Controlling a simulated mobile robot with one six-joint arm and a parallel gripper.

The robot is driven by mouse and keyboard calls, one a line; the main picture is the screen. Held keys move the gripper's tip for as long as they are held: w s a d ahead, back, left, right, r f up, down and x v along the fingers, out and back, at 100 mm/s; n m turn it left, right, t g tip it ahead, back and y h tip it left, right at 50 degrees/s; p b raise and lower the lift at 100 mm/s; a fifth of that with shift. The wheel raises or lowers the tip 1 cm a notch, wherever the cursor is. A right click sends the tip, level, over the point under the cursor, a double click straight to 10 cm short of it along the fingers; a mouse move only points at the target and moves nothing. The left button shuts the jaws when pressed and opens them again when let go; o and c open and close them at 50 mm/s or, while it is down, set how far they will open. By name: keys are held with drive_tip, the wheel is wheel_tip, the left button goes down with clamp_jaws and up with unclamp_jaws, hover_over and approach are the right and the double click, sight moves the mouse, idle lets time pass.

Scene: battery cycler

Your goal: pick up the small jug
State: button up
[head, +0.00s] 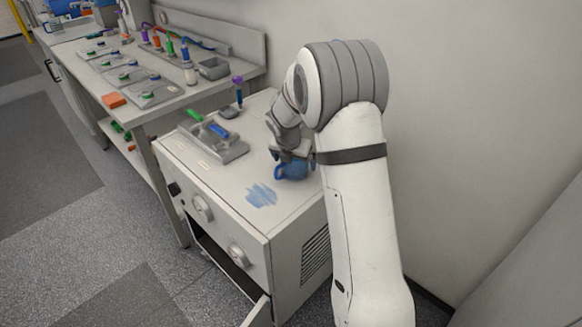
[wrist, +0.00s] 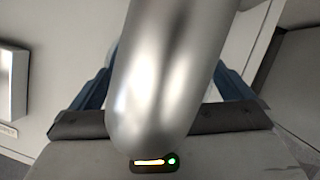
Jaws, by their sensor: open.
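In the wrist view the dark jaws (wrist: 165,90) show at left and right, spread apart. A shiny metal cylinder fills the middle of that view and hides what lies between them. I cannot tell whether the jaws touch the jug.
A grey tray (head: 226,150) with a green and a blue piece lies left of the jug. A purple-topped vial (head: 238,92) stands behind it. A blue smear (head: 261,195) marks the cabinet top in front. A bench (head: 170,97) with several trays and vials is at the upper left.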

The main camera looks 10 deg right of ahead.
drive_tip(key=c, duration=1.2)
drive_tip(key=shift+r+p, duration=0.25)
drive_tip(key=shift+p, duration=0.25)
